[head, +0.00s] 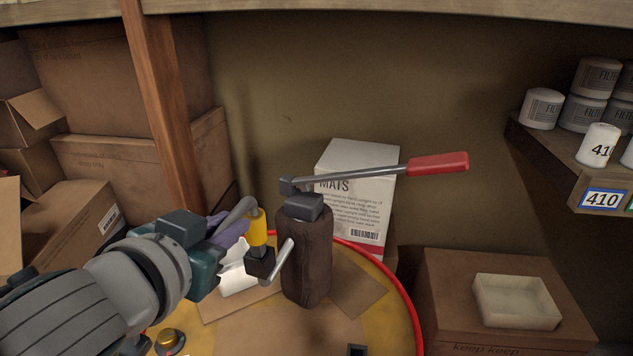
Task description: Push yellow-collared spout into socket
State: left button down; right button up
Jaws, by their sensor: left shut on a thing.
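My left gripper (229,229), teal with purple fingers, is shut on the grey bent tube of the spout (238,211). The yellow collar (257,231) is at the tube's right end, pointing down. Just below it is a dark block (261,262), which may be the socket. In this view collar and block overlap or touch; I cannot tell how deep the collar sits. Beside them on the drum (260,335) stands a dark hand pump (305,255) with a grey lever and red handle (438,163). My right gripper is not in view.
A MATS box (358,190) stands behind the pump. Cardboard boxes fill the left beside a wooden post (160,90). A carton with a pale tray (515,300) and a shelf of cans are at right.

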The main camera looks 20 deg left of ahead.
pick_arm(q)
jog(key=shift+f+b, duration=0.7)
jog(key=shift+f, duration=0.1)
dwell(0.5)
jog(key=shift+r, duration=0.2)
jog(key=shift+f, duration=0.7)
dwell(0.9)
jog(key=c, duration=0.7)
grip_release()
jog(key=shift+c, duration=0.2)
jog(key=shift+s, duration=0.1)
